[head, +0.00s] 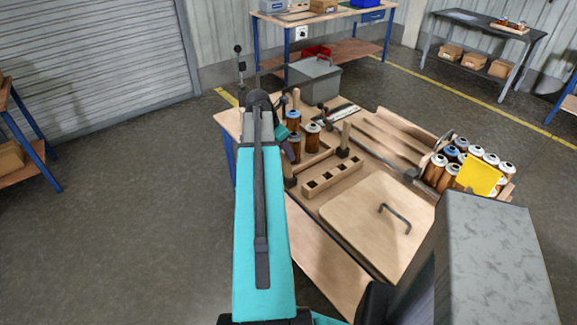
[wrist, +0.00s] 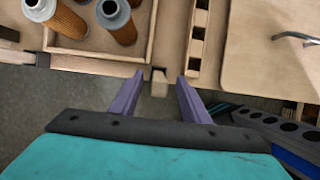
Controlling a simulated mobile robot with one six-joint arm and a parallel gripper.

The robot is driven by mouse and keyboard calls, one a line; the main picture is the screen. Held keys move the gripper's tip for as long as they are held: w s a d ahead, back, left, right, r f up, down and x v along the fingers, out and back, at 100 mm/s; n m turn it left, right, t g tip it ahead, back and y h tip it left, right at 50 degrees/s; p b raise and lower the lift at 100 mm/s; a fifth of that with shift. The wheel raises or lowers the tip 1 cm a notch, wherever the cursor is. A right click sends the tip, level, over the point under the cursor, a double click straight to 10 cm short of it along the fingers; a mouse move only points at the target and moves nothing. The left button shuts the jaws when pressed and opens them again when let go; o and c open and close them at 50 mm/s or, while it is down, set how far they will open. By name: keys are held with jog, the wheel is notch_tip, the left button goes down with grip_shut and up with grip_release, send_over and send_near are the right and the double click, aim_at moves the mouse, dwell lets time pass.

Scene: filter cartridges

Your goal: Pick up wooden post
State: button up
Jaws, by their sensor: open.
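A short wooden post (wrist: 159,87) shows in the wrist view, between the fingertips of my gripper (wrist: 160,76), near the edge of the wooden work board. My gripper is open, with one purple finger on each side of the post. I cannot tell whether either finger touches it. In the head view my gripper (head: 289,150) is at the board's left side, partly hidden by my arm. Another wooden post (head: 346,133) stands upright in a dark base to its right.
Brown filter cartridges (head: 313,138) stand in a tray beside my gripper. A slotted wooden block (head: 332,178) and a lid with a handle (head: 375,222) lie to the right. More cartridges (head: 435,170) and a yellow card (head: 479,175) are at the far right.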

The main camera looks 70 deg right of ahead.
aim_at(287, 168)
jog(key=shift+s+d+f, duration=0.15)
jog(key=shift+d+f, duration=0.1)
jog(key=shift+f, duration=0.4)
jog(key=shift+p+x, duration=1.15)
jog(key=shift+x, duration=1.45)
jog(key=shift+s, duration=0.1)
grip_shut()
